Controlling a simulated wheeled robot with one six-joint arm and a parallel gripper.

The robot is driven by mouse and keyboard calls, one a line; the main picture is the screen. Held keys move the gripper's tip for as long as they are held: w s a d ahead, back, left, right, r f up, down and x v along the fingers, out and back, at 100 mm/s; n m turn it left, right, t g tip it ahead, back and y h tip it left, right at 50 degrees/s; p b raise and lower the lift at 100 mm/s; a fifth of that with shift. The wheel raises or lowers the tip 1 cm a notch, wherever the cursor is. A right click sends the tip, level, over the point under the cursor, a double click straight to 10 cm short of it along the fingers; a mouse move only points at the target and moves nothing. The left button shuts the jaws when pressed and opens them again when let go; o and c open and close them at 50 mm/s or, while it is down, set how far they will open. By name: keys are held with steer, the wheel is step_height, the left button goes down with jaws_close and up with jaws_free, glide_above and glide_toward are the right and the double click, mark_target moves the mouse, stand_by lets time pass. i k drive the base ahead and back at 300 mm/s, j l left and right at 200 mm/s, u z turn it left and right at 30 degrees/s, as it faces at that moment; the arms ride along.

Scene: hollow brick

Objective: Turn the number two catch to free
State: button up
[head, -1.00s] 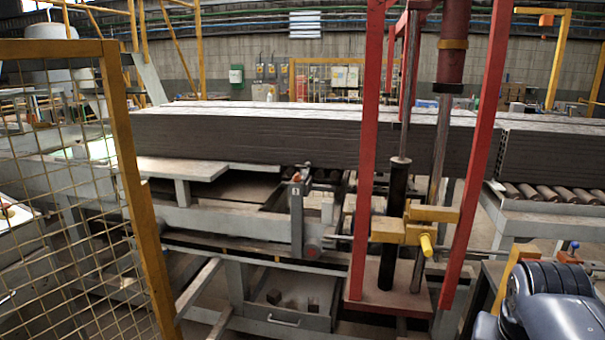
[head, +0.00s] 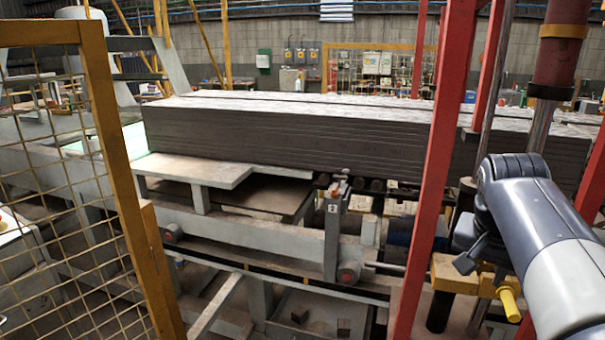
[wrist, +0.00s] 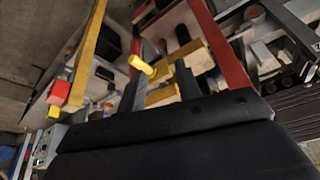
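A grey upright post (head: 333,235) carries a small pale plate (head: 333,208) with a mark that looks like a 2. A small orange-tipped lever (head: 335,186) sits at its top, below the front edge of the stacked slabs; its exact setting is too small to tell. My gripper (head: 464,262) is to the right of the post, beyond the red upright, close to a yellow block. In the wrist view my gripper (wrist: 158,68) has its two dark fingers apart, with nothing held. A yellow handle (wrist: 142,66) shows beyond and between them; contact cannot be told.
A red upright (head: 432,170) stands between the post and my gripper. The yellow block (head: 455,274) with its yellow handle (head: 510,303) lies under my arm. Long dark slabs (head: 290,135) rest behind. A yellow-framed mesh guard (head: 125,170) stands at left.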

mark_target(335, 192)
steer(key=i+u, duration=0.35)
steer(key=i, duration=0.45)
steer(key=i+l+u, duration=0.1)
steer(key=i+u, duration=0.25)
steer(key=i, duration=0.45)
